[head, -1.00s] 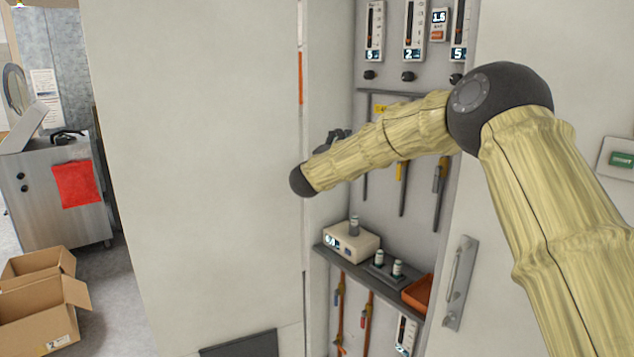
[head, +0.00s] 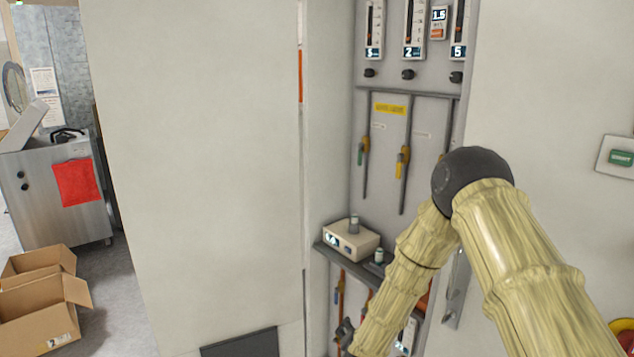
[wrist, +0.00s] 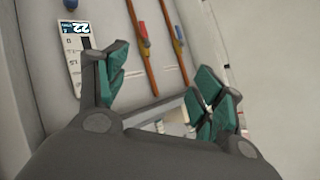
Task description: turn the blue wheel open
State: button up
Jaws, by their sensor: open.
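No blue wheel is clearly visible. In the wrist view, two orange-brown pipes carry small taps, one with a red and blue handle (wrist: 145,46) and one with a blue handle (wrist: 177,34). The pipes also show low in the cabinet in the head view (head: 340,287). My gripper (wrist: 163,78) is open, its green-padded fingers spread with no object held between them. In the head view my gripper (head: 344,336) is low in front of the cabinet, partly hidden by my forearm and cut by the frame edge.
A shelf (head: 322,250) holds a white device (head: 350,238) and a small bottle (head: 379,256). Above are taps with green (head: 361,154) and yellow (head: 401,163) handles. A pale panel (head: 200,170) bounds the cabinet's left side.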

jog(key=s+d+f+n+g, duration=0.2)
jog(key=s+f, duration=0.3)
jog(key=s, duration=0.4)
jog(key=s+d+f+n+g+y, duration=0.1)
jog(key=s+d+f+g, duration=0.1)
jog(key=s+f, duration=0.45)
jog(key=s+d+f+n+g, duration=0.2)
jog(key=s+f, duration=0.1)
jog(key=s, duration=0.7)
jog(key=s+d+n+g, duration=0.1)
jog(key=s+d+g, duration=0.1)
jog(key=s, duration=1.1)
jog(key=s+d+f+n+g, duration=0.1)
jog(key=s+d+g, duration=0.2)
jog(key=s, duration=1)
jog(key=shift+d+f+n+g, duration=0.15)
jog(key=shift+f+n+g, duration=0.15)
jog(key=shift+n, duration=0.1)
